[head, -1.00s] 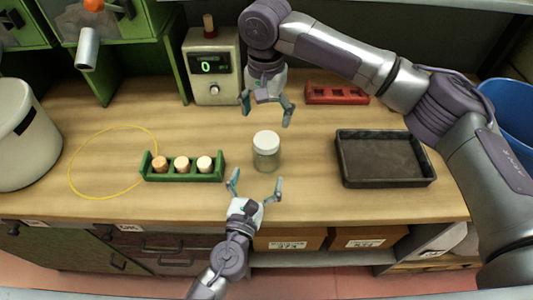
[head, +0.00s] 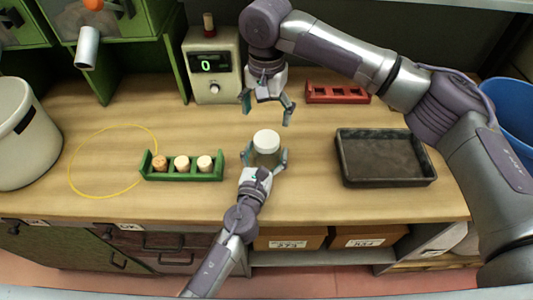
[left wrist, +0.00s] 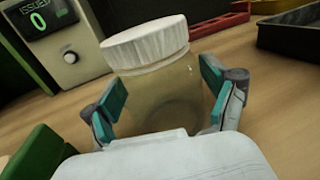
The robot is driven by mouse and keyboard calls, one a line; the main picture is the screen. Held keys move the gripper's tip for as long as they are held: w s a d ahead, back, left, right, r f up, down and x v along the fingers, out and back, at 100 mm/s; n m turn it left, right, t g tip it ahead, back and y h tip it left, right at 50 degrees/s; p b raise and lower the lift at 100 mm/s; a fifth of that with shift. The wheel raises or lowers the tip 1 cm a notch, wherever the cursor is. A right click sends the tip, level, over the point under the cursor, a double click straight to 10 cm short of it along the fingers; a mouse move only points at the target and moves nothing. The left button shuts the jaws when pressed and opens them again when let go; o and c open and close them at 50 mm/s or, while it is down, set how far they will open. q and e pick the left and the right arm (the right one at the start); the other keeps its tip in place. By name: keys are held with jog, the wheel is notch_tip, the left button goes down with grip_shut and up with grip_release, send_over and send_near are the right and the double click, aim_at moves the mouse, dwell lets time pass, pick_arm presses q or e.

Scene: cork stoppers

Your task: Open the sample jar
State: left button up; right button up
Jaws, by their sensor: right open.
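The sample jar (head: 267,157) is clear glass with a white lid (head: 266,140), and stands upright on the wooden bench. The lid sits on the jar. My left gripper (head: 265,160) is at the jar from the front, with one finger on each side of the glass below the lid. In the left wrist view the teal finger pads flank the jar (left wrist: 165,95) closely, and I cannot tell whether they press on it. My right gripper (head: 267,110) is open and empty, pointing down behind and above the jar.
A green rack (head: 183,175) with 3 corks stands left of the jar, beside a yellow loop (head: 72,160). A dark tray (head: 385,180) is on the right, a red rack (head: 337,99) behind. A display device (head: 213,85) reading 0 stands at the back.

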aim_at(267, 138)
pick_arm(q)
grip_shut()
pick_arm(e)
jog(key=m, duration=0.6)
jog(key=shift+m, duration=0.3)
jog(key=m, duration=0.6)
jog(key=shift+f+m, duration=0.15)
jog(key=shift+m, duration=0.15)
jog(key=shift+f, duration=3.9)
